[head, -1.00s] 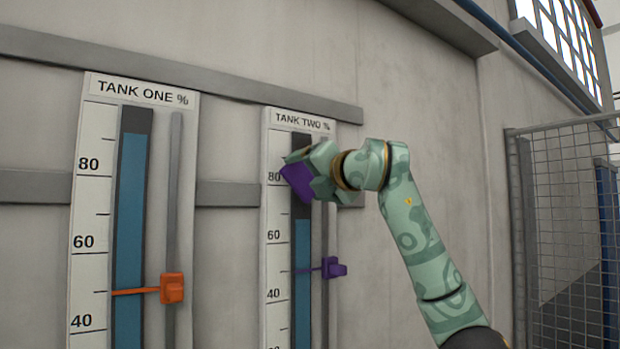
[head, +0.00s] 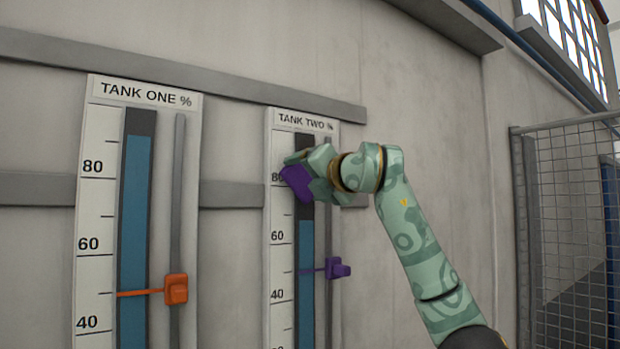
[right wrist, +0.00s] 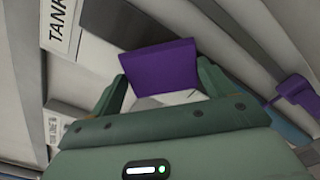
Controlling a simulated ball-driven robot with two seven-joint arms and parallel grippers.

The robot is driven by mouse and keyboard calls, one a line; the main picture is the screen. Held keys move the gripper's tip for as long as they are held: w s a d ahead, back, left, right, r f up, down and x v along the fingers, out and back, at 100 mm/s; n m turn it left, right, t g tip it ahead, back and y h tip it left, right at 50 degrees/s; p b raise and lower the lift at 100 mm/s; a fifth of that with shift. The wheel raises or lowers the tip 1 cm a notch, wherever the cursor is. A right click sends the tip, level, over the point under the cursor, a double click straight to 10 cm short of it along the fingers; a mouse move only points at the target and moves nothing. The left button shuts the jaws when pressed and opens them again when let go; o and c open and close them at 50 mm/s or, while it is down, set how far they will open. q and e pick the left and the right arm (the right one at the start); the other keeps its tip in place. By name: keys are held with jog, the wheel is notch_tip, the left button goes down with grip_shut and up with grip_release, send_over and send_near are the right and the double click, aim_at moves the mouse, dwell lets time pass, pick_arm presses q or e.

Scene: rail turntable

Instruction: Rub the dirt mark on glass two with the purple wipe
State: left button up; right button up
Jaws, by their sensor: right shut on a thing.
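The purple wipe (head: 297,182) is held in my right gripper (head: 305,172) in front of the upper part of the tank two gauge (head: 280,226), near its 80 mark. In the right wrist view the purple wipe (right wrist: 161,67) stands between the two green fingers of my right gripper (right wrist: 160,88). Whether the wipe touches the glass, I cannot tell. The dark glass tube of tank two (head: 306,250) holds blue liquid to a little above 60. I see no dirt mark; the wipe and gripper hide part of the tube. My left gripper is not in view.
The tank one gauge (head: 98,215) stands to the left with an orange pointer slider (head: 176,289). A purple slider (head: 338,268) sits on tank two's rail below my gripper. Grey rails (head: 200,77) cross the wall. A mesh fence (head: 570,220) stands at the right.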

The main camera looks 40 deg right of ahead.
jog(key=shift+w, duration=0.35)
jog(key=shift+d, duration=0.1)
jog(key=d+r+p, duration=0.2)
jog(key=d+r, duration=0.2)
jog(key=r, duration=0.2)
jog(key=shift+s+p, duration=0.25)
jog(key=shift+p, duration=0.15)
dwell(1.6)
